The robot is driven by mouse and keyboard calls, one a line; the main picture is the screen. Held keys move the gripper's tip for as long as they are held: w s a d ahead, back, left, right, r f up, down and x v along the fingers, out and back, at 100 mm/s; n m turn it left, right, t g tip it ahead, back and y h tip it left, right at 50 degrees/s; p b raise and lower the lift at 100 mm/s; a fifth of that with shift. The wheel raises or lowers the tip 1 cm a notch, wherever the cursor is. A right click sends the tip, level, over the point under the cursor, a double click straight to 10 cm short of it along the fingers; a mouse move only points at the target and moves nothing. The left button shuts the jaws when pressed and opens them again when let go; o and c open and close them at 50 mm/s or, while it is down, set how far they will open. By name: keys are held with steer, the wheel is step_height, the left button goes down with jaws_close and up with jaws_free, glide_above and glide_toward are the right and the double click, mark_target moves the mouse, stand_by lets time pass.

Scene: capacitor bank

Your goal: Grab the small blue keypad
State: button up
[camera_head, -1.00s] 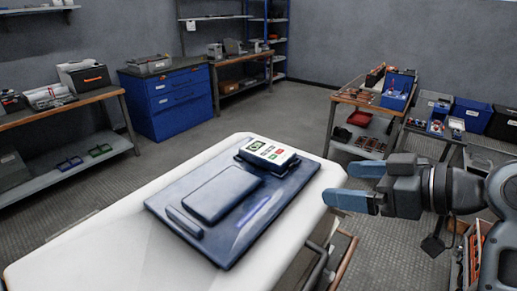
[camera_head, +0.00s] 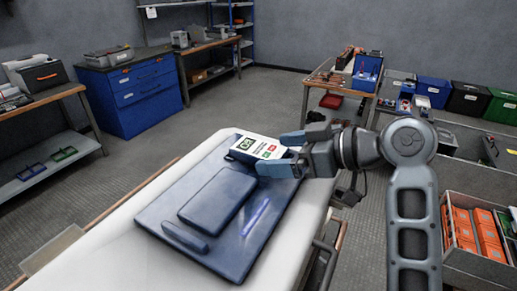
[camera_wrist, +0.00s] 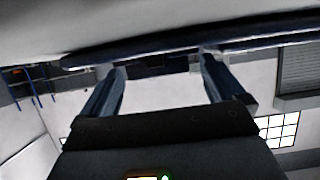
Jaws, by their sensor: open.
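The keypad (camera_head: 258,147) is a small dark blue block with a white top face, a green display and coloured buttons. It sits at the far right corner of the dark blue tray (camera_head: 240,262) on the white table. My gripper (camera_head: 270,153) is open in the head view, its blue fingers pointing left at the keypad. One finger is by its far right edge and the other by its near right side. The keypad's right end is partly hidden by the fingers. The wrist view shows both fingers apart (camera_wrist: 160,75), with a dark edge across their tips; I cannot tell contact.
A dark blue flat case (camera_head: 217,195), a small bar (camera_head: 184,237) and a thin blue pen-like item (camera_head: 255,216) lie on the tray. The white table (camera_head: 150,265) has bare room at its near left. A crate of orange boxes (camera_head: 475,235) stands at the right.

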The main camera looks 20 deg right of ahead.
steer(key=shift+w+a+f, duration=0.2)
steer(key=shift+w+a, duration=0.05)
steer(key=shift+w, duration=0.1)
steer(key=c, duration=1.1)
steer(key=shift+r, duration=0.1)
